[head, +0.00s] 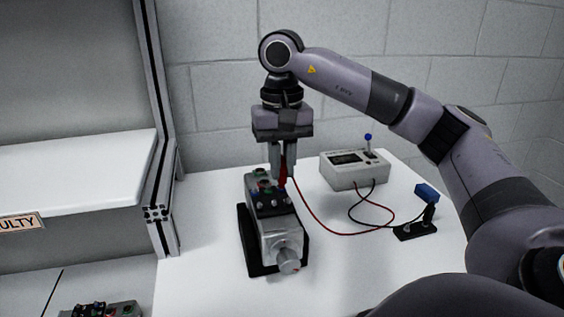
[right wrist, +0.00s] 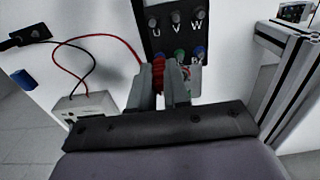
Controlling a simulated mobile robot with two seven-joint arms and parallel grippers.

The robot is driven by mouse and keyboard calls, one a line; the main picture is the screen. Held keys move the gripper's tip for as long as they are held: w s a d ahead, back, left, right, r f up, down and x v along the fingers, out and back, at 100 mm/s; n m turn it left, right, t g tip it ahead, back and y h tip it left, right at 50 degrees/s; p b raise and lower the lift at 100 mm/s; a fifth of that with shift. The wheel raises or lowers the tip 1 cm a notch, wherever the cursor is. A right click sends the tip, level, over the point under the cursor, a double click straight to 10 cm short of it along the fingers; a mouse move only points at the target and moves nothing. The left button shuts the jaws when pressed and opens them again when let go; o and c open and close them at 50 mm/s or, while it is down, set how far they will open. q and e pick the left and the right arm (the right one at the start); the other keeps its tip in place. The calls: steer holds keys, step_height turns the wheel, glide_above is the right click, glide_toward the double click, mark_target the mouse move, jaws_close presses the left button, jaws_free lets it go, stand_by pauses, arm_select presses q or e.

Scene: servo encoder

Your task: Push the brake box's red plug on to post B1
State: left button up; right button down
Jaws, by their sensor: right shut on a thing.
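My right gripper (head: 283,172) points straight down and is shut on the red plug (head: 284,178); the right wrist view shows the plug (right wrist: 158,72) between the fingers. The plug is at the terminal end of the grey servo motor (head: 280,237); whether it sits on a post cannot be told. Black posts marked U, V, W (right wrist: 175,17) and green (right wrist: 180,56) and blue (right wrist: 200,52) posts stand near it. Post B1's label cannot be read. The brake box (head: 350,178) is white with a small display. My left gripper is not in view.
A red lead runs from the plug across the white table (head: 340,270) to the box. A black lead goes to a small black stand (head: 414,232) with a blue block (head: 427,192). A metal frame post (head: 160,130) stands left; another unit (head: 100,310) lies lower left.

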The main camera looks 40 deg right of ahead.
steer(key=shift+f, duration=0.15)
stand_by(0.7)
steer(key=c, duration=1)
jaws_free()
step_height(320, 180, up, 5)
steer(key=p, duration=0.4)
steer(key=shift+f, duration=0.15)
steer(key=shift+r+p, duration=0.4)
steer(key=shift+r, duration=0.8)
